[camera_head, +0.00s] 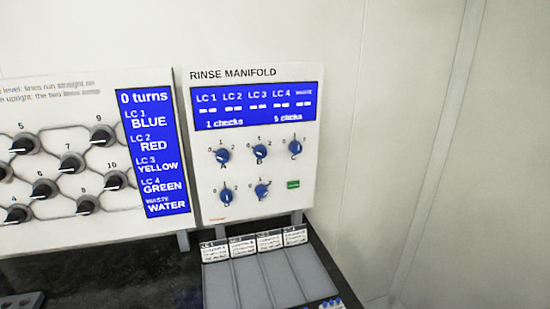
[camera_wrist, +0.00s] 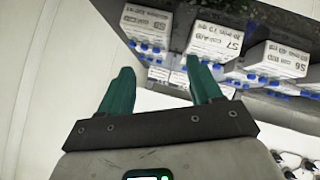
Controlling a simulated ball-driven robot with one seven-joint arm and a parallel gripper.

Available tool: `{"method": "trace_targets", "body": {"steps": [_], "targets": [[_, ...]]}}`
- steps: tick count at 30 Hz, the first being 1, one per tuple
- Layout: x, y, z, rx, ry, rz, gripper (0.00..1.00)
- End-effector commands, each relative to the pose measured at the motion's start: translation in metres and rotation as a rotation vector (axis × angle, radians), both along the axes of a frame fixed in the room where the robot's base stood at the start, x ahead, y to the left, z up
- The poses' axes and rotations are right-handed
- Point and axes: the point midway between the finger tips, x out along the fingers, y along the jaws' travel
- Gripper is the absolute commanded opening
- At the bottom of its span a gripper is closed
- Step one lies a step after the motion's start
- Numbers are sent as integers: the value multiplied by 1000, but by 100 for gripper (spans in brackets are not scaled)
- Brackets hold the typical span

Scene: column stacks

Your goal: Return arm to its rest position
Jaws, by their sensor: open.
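My gripper (camera_wrist: 158,85) shows in the wrist view with two green fingers spread apart. It is open and nothing is between the fingers. Past the fingertips are white labelled boxes, among them one marked S7 (camera_wrist: 217,36); I cannot tell the distance to them. The gripper and arm do not show in the head view.
In the head view a rinse manifold panel (camera_head: 250,195) with blue knobs and a screen (camera_head: 255,106) stands at the back. A valve panel (camera_head: 70,222) stands to its left. A grey tray (camera_head: 213,288) with labelled lanes lies on the dark bench (camera_head: 120,275). Plain wall is at right.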

Motion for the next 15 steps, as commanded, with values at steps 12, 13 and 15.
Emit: {"method": "trace_targets", "body": {"steps": [12, 13, 15], "targets": [[-198, -119, -151, 202, 590, -413, 64], [-211, -123, -156, 213, 624, -434, 64], [-236, -130, -164, 233, 687, -479, 64]]}}
